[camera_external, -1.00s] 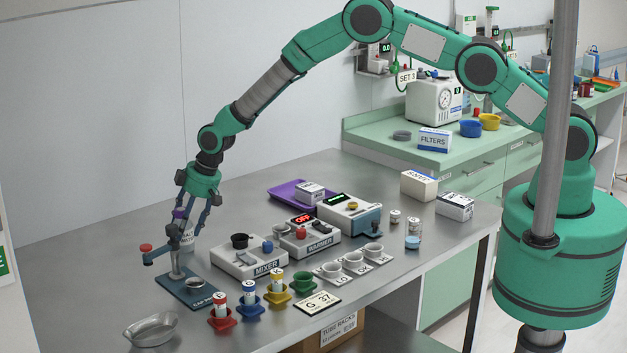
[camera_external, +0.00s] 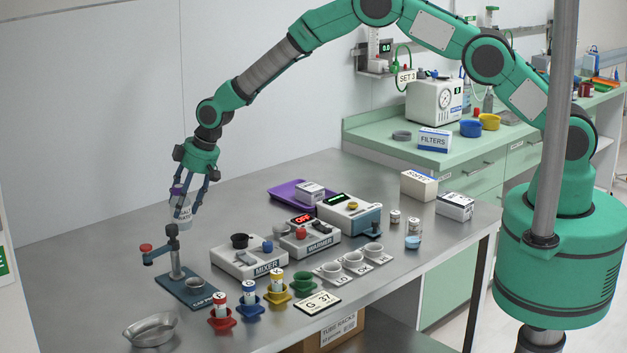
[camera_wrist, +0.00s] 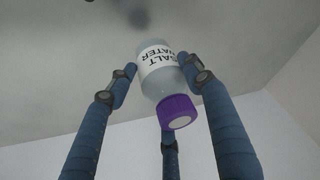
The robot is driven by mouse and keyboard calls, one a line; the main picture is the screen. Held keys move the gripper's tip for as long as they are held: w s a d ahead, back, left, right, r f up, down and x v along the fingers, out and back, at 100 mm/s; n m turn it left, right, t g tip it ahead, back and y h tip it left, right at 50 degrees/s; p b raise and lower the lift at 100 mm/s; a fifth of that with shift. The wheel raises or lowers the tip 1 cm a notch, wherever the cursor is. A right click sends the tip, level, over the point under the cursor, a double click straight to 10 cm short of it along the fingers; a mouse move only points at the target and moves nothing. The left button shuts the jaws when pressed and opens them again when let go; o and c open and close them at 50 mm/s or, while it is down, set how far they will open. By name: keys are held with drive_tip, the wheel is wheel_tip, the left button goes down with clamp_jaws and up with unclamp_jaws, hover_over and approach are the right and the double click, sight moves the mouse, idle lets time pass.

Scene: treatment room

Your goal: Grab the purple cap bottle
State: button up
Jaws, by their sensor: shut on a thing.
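The purple cap bottle (camera_external: 182,208) is clear with a white label and is held above the far left of the steel table. In the wrist view the bottle (camera_wrist: 160,60) shows its label reading "SALT WATER" and its purple cap (camera_wrist: 177,111) faces the camera. My gripper (camera_external: 190,205) is shut on the bottle, with its blue fingers around it. In the wrist view my gripper (camera_wrist: 155,80) has a finger on each side of the bottle and a third behind the cap. The bottle is slightly tilted and clear of the table.
A blue cap tool stand (camera_external: 195,292) with a red-knobbed arm stands just below the bottle. The mixer (camera_external: 248,262) and warmer (camera_external: 310,243) are to its right. Red, blue, yellow and green cups stand in front. A metal dish (camera_external: 151,330) sits at the front left.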

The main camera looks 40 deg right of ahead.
drive_tip(key=shift+r, duration=1.65)
